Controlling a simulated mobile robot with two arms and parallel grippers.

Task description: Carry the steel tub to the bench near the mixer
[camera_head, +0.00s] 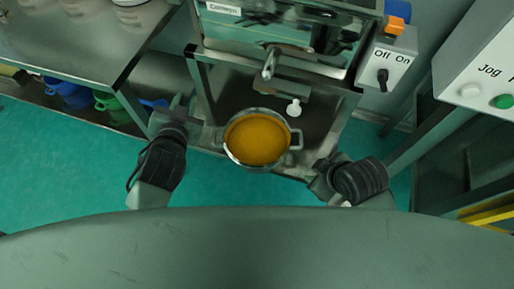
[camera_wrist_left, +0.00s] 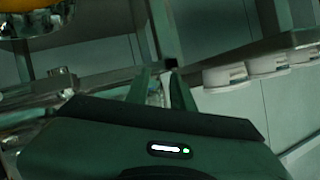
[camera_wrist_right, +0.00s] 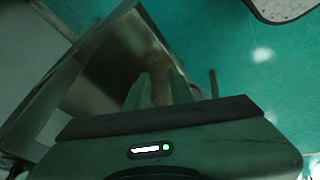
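The steel tub (camera_head: 251,164), round with two side handles and full of orange-yellow material, stands upright on the metal shelf under the sieve machine in the head view. My left gripper (camera_head: 202,133) is just left of the tub, close to its left handle; whether they touch is unclear. My right gripper (camera_head: 318,165) is right of and slightly nearer than the right handle, apart from it. In the left wrist view the left fingers (camera_wrist_left: 162,84) are apart. In the right wrist view the right fingers (camera_wrist_right: 160,88) are apart and empty. The mixer is not clearly identifiable.
A steel bench (camera_head: 75,45) stands at the left, with blue and green containers (camera_head: 105,101) on its lower shelf. The sieve machine (camera_head: 280,40) is behind the tub, its switch box (camera_head: 388,55) to the right. A control panel (camera_head: 485,75) is far right. Green floor shows around.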

